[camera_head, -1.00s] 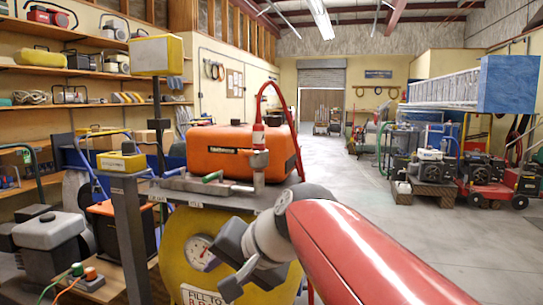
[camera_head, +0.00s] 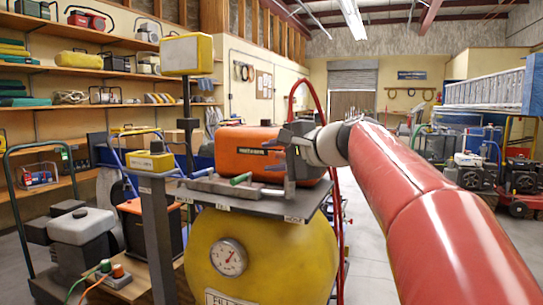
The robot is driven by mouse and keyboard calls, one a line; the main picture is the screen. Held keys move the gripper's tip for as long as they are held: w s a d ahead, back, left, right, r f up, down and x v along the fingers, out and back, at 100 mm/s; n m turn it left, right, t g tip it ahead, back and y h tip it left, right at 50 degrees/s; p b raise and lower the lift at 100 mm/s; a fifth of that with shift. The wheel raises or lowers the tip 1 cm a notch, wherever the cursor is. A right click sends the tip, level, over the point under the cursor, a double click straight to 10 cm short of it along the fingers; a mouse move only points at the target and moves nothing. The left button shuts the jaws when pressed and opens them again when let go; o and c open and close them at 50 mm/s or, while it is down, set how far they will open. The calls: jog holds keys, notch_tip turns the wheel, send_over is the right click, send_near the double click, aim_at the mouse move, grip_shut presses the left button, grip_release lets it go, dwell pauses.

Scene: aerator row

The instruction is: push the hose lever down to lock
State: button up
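A yellow tank (camera_head: 300,262) with a round gauge (camera_head: 229,258) carries a dark top plate (camera_head: 262,207). On the plate is a grey pipe fitting (camera_head: 222,187) with a short green handle (camera_head: 241,179) that lies close to level. A red hose (camera_head: 313,92) arches up and over to the right of the fitting. My gripper (camera_head: 290,142) is at the hose's lower end, in front of the orange box, and hides the hose coupling. Its fingers overlap the coupling, so I cannot tell whether they touch or are closed. No separate hose lever is clearly visible.
An orange box (camera_head: 245,152) sits behind the plate. A post with a yellow-framed box (camera_head: 186,54) and a lower yellow box (camera_head: 149,162) stand to the left. A grey-topped machine (camera_head: 82,226) is at the far left. Open floor lies beyond on the right.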

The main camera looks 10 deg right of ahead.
jog(key=shift+w+a+f, duration=0.1)
jog(key=shift+w+a, duration=0.15)
jog(key=shift+w, duration=0.1)
grip_shut()
jog(key=shift+w+f, duration=0.1)
jog(key=shift+f, duration=0.05)
